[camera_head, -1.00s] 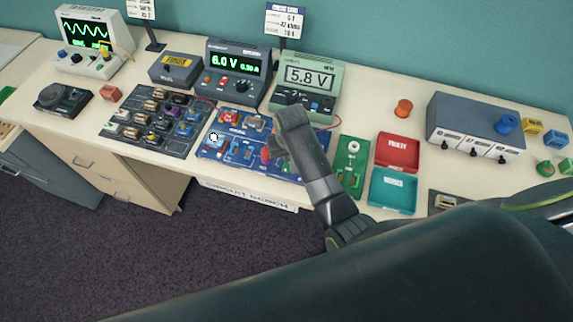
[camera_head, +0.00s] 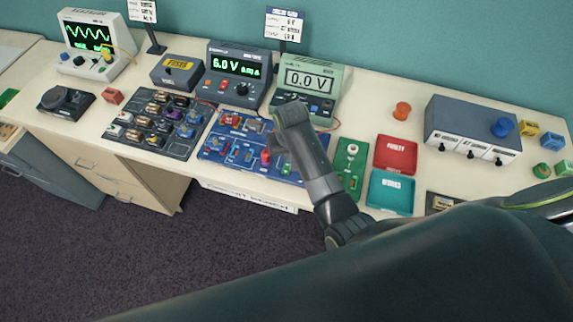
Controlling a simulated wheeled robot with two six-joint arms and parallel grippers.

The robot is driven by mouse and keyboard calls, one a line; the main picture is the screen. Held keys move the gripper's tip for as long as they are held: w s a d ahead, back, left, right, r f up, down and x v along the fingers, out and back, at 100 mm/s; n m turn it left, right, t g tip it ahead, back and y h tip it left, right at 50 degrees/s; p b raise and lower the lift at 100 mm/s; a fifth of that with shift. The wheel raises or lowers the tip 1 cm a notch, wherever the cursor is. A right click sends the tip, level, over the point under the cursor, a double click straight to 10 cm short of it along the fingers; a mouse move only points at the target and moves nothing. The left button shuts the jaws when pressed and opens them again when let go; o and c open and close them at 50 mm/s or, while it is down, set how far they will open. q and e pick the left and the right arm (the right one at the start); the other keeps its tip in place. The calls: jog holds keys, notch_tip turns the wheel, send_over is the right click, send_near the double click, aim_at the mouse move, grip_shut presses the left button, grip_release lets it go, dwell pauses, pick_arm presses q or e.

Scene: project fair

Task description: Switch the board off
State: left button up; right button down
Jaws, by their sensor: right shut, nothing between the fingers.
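The blue circuit board (camera_head: 205,154) lies near the front edge of the bench, with several small parts on it. A small red part (camera_head: 265,156) shows on its right half, close to the fingers. My right gripper (camera_head: 274,141) is over the right part of the board, shut and empty; its fingers hide some of the board, and I cannot tell whether they touch it. The green meter (camera_head: 309,81) behind reads 0.0 V. The grey power supply (camera_head: 237,73) reads 6.0 V. My left gripper is not in view.
A dark tray of parts (camera_head: 150,137) lies left of the board. A green strip (camera_head: 351,165), a red tray (camera_head: 396,153) and a teal tray (camera_head: 391,192) lie to the right. A grey box (camera_head: 470,118) stands farther right.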

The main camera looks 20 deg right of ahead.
aim_at(288, 166)
jog(key=shift+r, duration=1.85)
